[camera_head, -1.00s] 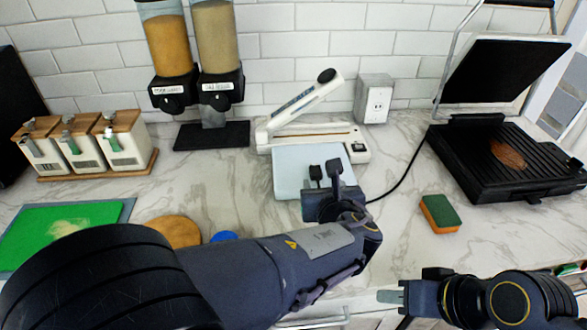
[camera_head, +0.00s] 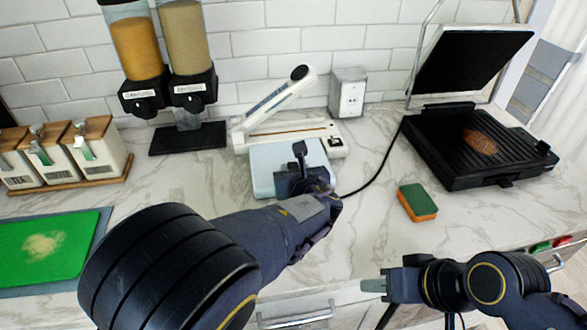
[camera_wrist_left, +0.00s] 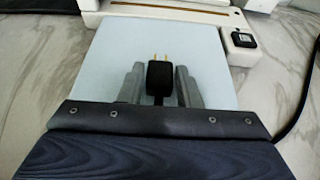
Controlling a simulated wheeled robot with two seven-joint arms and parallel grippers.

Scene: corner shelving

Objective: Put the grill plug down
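The black grill plug (camera_wrist_left: 160,78) shows in the left wrist view, its two brass prongs pointing away from me. It sits between the grey fingers of my left gripper (camera_wrist_left: 160,88), which look closed on its sides. Behind it is the pale blue plate of the white sealer (camera_head: 262,172); I cannot tell whether the plug touches the plate. In the head view my left gripper (camera_head: 297,165) is over this plate and hides most of the plug. My right gripper (camera_head: 373,286) is low in front of the counter, away from the plug; its finger gap is unclear.
The grill (camera_head: 470,150) stands open at the right with its cord (camera_head: 381,165) running towards my left gripper. A green and orange sponge (camera_head: 417,202) lies on the counter. A wall socket box (camera_head: 348,93) is behind the sealer. Dispensers (camera_head: 165,60) and a green board (camera_head: 45,248) are left.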

